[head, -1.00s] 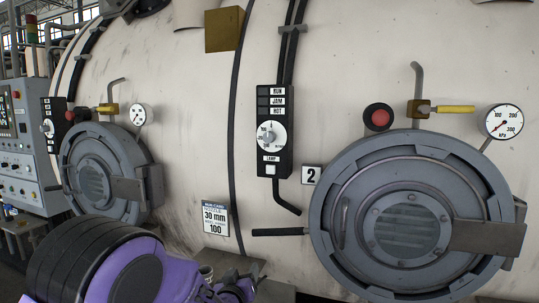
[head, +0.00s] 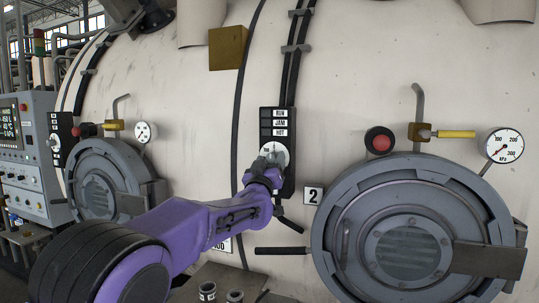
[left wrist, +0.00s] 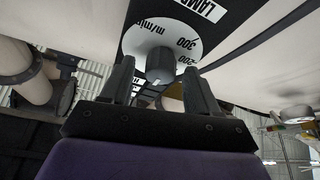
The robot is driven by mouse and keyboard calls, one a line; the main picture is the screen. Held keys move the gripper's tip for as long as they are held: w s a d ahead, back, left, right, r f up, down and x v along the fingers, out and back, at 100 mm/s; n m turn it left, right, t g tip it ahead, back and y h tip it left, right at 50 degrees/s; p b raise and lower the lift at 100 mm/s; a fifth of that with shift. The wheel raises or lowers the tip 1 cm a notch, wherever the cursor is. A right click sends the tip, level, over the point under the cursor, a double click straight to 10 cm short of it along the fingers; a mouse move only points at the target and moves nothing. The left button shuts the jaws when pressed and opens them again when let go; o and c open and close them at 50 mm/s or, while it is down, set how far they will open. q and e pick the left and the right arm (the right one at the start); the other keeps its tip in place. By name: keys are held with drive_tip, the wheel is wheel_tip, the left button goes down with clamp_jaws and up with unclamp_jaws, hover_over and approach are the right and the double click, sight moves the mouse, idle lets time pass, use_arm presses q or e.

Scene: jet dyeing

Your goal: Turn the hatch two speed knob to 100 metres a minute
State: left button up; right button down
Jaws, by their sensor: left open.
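The hatch two speed knob (left wrist: 160,66) is a grey knob on a white dial (left wrist: 187,30) marked m/min, with 200 and 300 legible in the left wrist view. The dial also shows on the black control panel (head: 279,125) in the head view, partly covered by my gripper. My left gripper (head: 268,165) is at the dial. In the left wrist view its two fingers stand open on either side of the knob; I cannot tell whether they touch it. The knob's pointer setting is not readable. My right gripper is not in view.
The round hatch (head: 400,240) marked by the number 2 plate (head: 312,195) is right of the panel. A red button (head: 380,141), yellow-handled valve (head: 455,134) and gauge (head: 505,146) sit above it. A black handle (head: 283,251) sticks out left. My arm mostly covers a card.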

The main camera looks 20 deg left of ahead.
use_arm(q)
drive_tip(key=shift+w, duration=0.15)
drive_tip(key=c, duration=1)
drive_tip(key=shift+c, duration=0.2)
drive_tip(key=shift+n, duration=0.5)
drive_tip(key=n+y+p, duration=0.1)
drive_tip(key=n, duration=0.2)
drive_tip(key=n+g+y+p, duration=0.1)
drive_tip(key=n+y+p, duration=0.1)
drive_tip(key=n, duration=0.1)
drive_tip(key=shift+d+r+g, duration=0.15)
drive_tip(key=shift+r+g, duration=0.05)
drive_tip(key=shift+g, duration=0.1)
drive_tip(key=shift+n+g+y+p, duration=0.45)
drive_tip(key=shift+n+p, duration=0.25)
drive_tip(key=shift+n, duration=0.75)
drive_tip(key=shift+n+g+y+p, duration=0.4)
drive_tip(key=shift+n+p, duration=0.3)
drive_tip(key=shift+n, duration=0.75)
drive_tip(key=shift+f, duration=0.1)
drive_tip(key=o, duration=1)
